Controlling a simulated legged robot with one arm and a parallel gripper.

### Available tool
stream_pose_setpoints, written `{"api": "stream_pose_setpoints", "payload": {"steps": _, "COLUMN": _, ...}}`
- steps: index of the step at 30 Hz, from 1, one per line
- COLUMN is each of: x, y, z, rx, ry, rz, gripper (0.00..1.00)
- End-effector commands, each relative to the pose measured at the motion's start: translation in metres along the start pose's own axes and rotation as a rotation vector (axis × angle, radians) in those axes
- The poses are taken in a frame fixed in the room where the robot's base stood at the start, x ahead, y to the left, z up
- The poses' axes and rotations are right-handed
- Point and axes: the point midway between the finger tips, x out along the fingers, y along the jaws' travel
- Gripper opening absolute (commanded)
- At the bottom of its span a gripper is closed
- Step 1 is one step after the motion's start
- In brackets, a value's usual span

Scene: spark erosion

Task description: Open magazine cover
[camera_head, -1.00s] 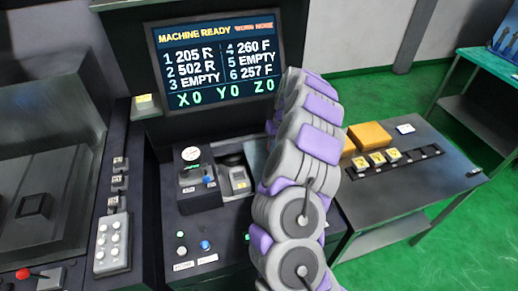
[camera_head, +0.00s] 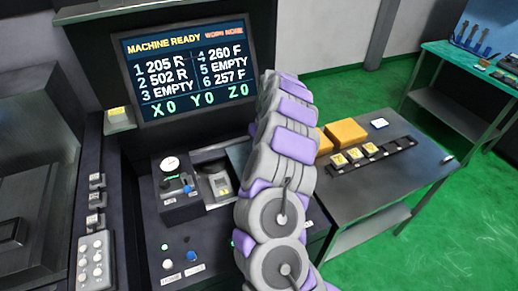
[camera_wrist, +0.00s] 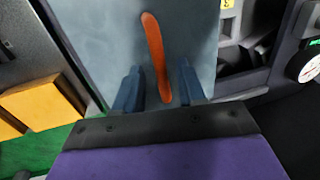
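The magazine cover is a flat grey-blue panel (camera_wrist: 105,30) filling the upper middle of the wrist view, with a long orange-red handle (camera_wrist: 156,55) on it. My gripper (camera_wrist: 158,80) is open, with one dark blue finger on each side of the handle's lower part. I see gaps on both sides; whether the fingers reach the handle's depth I cannot tell. In the head view only a sliver of the grey-blue panel (camera_head: 238,154) shows beside my arm, which hides my gripper and the handle. The cover appears closed.
The machine's screen (camera_head: 186,68) stands behind the console. A gauge box (camera_head: 173,178) and buttons (camera_head: 188,255) sit left of my arm. Right is a side table (camera_head: 370,185) with orange blocks (camera_head: 346,132) and a black rack (camera_head: 385,153).

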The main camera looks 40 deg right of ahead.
Motion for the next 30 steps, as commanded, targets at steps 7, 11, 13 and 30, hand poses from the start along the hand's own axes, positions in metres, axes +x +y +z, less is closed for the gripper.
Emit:
{"api": "stream_pose_setpoints", "payload": {"steps": 7, "x": -0.01, "y": 0.0, "z": -0.001, "rx": 0.0, "ry": 0.002, "rz": 0.001, "gripper": 0.4}}
{"api": "stream_pose_setpoints", "payload": {"steps": 11, "x": -0.032, "y": 0.0, "z": -0.001, "rx": -0.001, "ry": 0.005, "rz": 0.002, "gripper": 0.4}}
{"api": "stream_pose_setpoints", "payload": {"steps": 13, "x": -0.047, "y": 0.0, "z": -0.002, "rx": 0.0, "ry": 0.004, "rz": 0.003, "gripper": 0.4}}
{"api": "stream_pose_setpoints", "payload": {"steps": 30, "x": -0.158, "y": 0.002, "z": -0.002, "rx": 0.001, "ry": 0.0, "rz": 0.0, "gripper": 0.4}}
